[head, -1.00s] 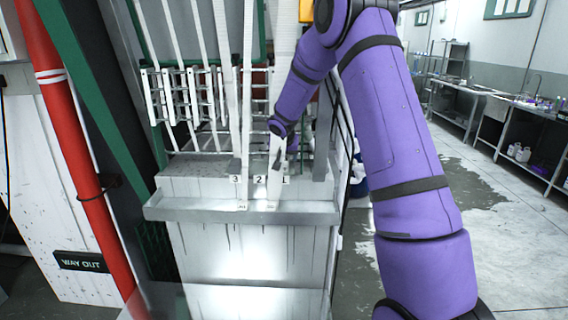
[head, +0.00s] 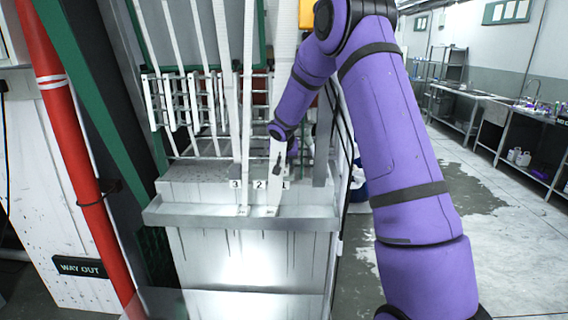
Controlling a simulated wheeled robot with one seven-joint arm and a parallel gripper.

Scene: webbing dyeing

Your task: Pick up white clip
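My purple arm reaches to the machine's front, and my gripper (head: 277,168) shows as a small dark shape above the number 2 and 1 labels. It is in front of a white strap (head: 274,192) that runs down to the metal ledge. I cannot make out whether its fingers are apart or closed, or whether they touch the strap. No white clip can be told apart for certain. Small pale pieces sit at the strap ends on the ledge, one of them below label 3 (head: 243,209), too small to identify.
The metal trough (head: 290,215) has a protruding front ledge. Several white straps and a roller rack (head: 190,98) stand above it. A red pipe (head: 85,160) and a green post (head: 100,100) are at left. Open floor (head: 500,240) and benches (head: 525,130) lie to the right.

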